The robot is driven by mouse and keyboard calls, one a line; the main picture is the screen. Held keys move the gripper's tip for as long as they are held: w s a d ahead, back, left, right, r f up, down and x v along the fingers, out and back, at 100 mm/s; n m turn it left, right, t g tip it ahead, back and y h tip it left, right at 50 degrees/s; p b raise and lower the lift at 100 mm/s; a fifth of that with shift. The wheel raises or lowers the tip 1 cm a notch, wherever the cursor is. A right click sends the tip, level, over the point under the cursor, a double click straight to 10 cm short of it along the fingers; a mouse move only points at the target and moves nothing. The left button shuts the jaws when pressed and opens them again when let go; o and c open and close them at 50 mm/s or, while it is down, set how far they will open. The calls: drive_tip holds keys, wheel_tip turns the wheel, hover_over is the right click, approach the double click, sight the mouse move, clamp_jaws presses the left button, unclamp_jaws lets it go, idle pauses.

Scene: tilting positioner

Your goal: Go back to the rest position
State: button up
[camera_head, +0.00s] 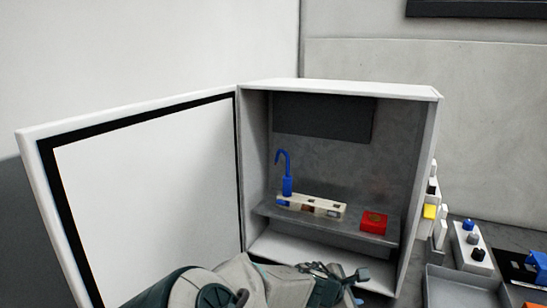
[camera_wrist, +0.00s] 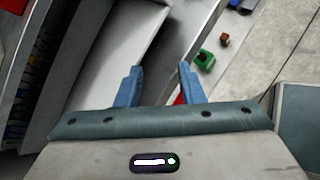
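My gripper (camera_head: 360,287) is low at the front of an open white cabinet (camera_head: 340,90), at the bottom edge of the head view. In the wrist view my gripper (camera_wrist: 159,66) shows two blue fingers spread apart, with nothing held between them. A bit of red shows beside the right finger in the wrist view; I cannot tell what it is. My arm covers the lower middle of the head view.
The cabinet's door (camera_head: 150,190) stands wide open to the left. Its shelf (camera_head: 310,225) carries a pale rack (camera_head: 325,206) with a blue hook (camera_head: 287,180), and a red block (camera_head: 374,222). Small parts and a grey tray (camera_head: 455,290) lie to the right.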

drive_tip(key=s+f+m+g+y, duration=0.4)
drive_tip(key=s+f+m, duration=0.1)
drive_tip(key=s+m, duration=0.4)
drive_tip(key=s+a+r+m+t+y, duration=0.1)
drive_tip(key=s+a+r+m+y, duration=0.3)
drive_tip(key=s+r+m, duration=0.5)
drive_tip(key=s+r, duration=0.3)
drive_tip(key=r, duration=0.1)
drive_tip(key=shift+a+m, duration=0.2)
drive_tip(key=shift+m, duration=0.2)
idle(1.2)
